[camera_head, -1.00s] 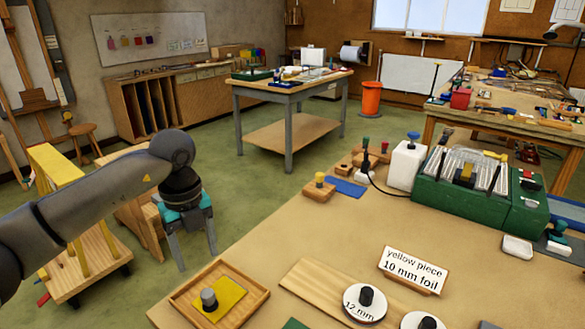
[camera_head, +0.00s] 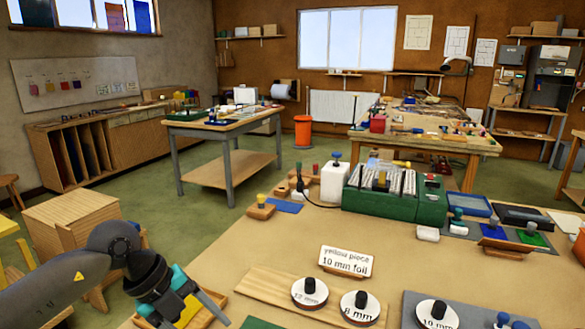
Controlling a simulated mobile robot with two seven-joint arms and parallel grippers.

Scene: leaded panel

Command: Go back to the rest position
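My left gripper (camera_head: 200,317) shows at the lower left, reaching in from the left edge over the near left part of the bench. Its two grey fingers are spread apart, and I see nothing held between them. Behind and below it is a wooden tray (camera_head: 217,303), mostly hidden by the gripper. A bit of yellow (camera_head: 189,311) shows between the fingers, seemingly in the tray. My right gripper is not in view.
A wooden cabinet (camera_head: 72,225) stands left.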

